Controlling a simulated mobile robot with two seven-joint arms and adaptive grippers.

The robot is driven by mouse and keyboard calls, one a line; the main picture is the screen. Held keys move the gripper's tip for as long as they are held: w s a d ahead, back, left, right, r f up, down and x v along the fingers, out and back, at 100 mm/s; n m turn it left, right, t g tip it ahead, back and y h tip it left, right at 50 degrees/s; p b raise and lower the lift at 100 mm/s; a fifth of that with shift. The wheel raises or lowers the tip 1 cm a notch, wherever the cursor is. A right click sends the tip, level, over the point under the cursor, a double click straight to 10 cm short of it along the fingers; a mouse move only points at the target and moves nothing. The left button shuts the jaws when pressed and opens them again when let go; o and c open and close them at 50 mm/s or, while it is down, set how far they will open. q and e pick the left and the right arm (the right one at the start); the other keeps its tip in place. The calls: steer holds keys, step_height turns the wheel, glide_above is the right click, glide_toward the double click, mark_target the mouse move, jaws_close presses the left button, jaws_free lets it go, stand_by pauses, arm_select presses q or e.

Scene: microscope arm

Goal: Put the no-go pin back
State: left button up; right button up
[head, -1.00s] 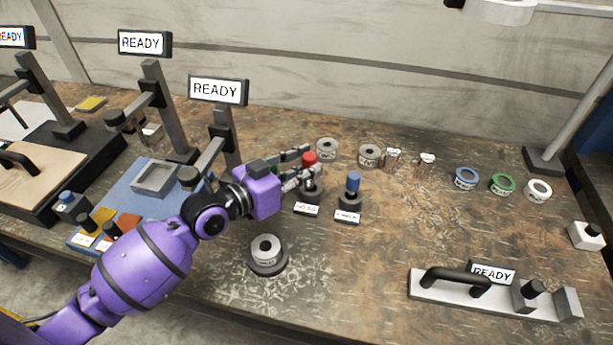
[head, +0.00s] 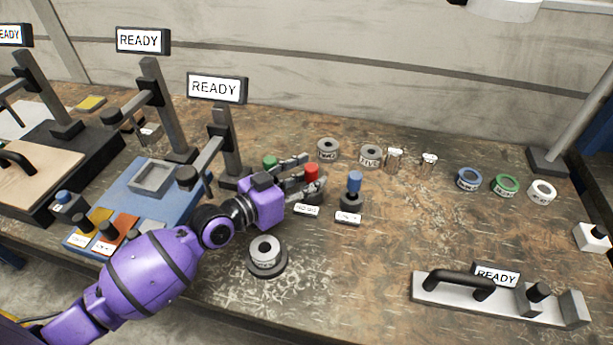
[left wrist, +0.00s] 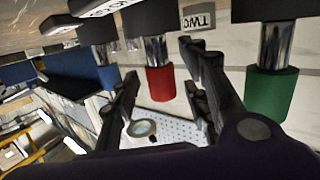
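The red-topped pin (head: 311,172) stands upright in a dark holder behind a small white label (head: 306,210) that seems to read NO-GO. My left gripper (head: 314,170) is open, with its fingers apart at either side of the red pin. In the left wrist view, which is inverted, the red pin (left wrist: 160,84) shows between the spread fingers (left wrist: 160,75), with gaps on both sides. A blue-topped pin (head: 354,182) stands to the right, and a green-topped pin (head: 269,162) is partly hidden behind the gripper. My right gripper is not in view.
A weight on a dark round base (head: 266,252) stands close below the left wrist. Grey rings (head: 328,148) stand behind the pins. A blue tray fixture (head: 140,190) is to the left. A handled gauge (head: 480,298) lies front right. The middle right of the table is mostly clear.

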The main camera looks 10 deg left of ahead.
arm_select(q)
steer(key=shift+r, duration=0.2)
steer(key=b+v, duration=0.1)
steer(key=v, duration=1.1)
steer(key=shift+f, duration=0.1)
stand_by(0.4)
